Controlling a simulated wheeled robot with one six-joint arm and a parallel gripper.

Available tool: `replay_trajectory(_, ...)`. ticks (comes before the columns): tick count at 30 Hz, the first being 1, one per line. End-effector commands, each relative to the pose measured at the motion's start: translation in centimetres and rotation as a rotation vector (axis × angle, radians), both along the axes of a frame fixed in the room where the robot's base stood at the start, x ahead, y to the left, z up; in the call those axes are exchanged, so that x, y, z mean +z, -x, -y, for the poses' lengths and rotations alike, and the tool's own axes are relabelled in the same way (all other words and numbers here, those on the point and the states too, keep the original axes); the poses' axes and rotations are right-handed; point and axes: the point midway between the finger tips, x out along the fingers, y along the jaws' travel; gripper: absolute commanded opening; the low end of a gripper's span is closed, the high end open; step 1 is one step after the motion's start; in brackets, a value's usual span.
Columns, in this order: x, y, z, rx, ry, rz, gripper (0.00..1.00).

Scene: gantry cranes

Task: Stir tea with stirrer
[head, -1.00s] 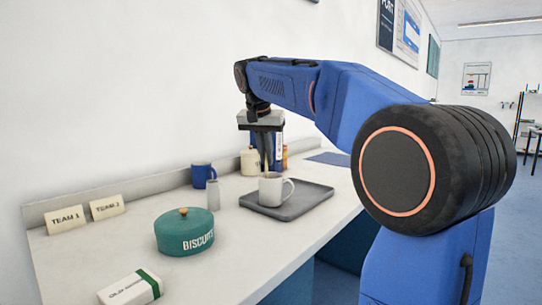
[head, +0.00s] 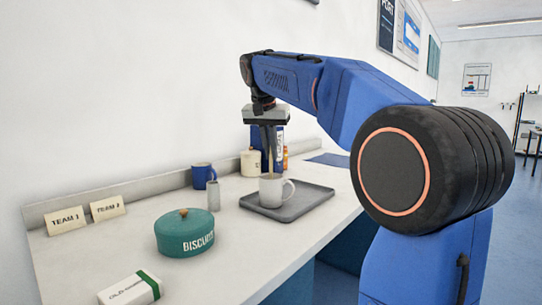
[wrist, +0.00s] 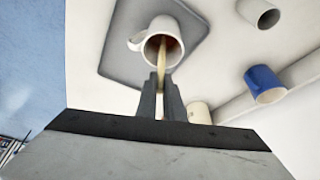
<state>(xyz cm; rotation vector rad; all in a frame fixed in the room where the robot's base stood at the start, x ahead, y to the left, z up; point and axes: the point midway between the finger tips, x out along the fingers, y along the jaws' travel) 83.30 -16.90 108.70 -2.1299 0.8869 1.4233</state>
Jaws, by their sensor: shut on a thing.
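A white mug (head: 275,189) stands upright on a grey tray (head: 309,201) on the counter. My gripper (head: 269,148) is above the mug, pointing down, and is shut on a thin pale wooden stirrer (wrist: 162,63). In the wrist view the stirrer runs from between the fingertips (wrist: 161,80) into the mouth of the mug (wrist: 155,30). Brown tea (wrist: 173,46) shows inside the mug. The stirrer's lower end is hidden in the mug, so I cannot tell whether it touches the bottom.
A blue mug (head: 203,175), a grey cylinder (head: 213,196) and a cream jar (head: 251,162) stand near the tray. A teal biscuit tin (head: 184,233), a white box (head: 130,290) and two name cards (head: 66,220) are at front left. The counter between tin and tray is clear.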

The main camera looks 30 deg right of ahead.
Motion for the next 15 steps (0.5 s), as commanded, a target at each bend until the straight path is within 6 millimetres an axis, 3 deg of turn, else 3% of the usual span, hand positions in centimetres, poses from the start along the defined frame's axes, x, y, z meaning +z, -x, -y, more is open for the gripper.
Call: replay_trajectory(15,3.4,0.0,0.0,-0.001,0.000,0.000,0.00)
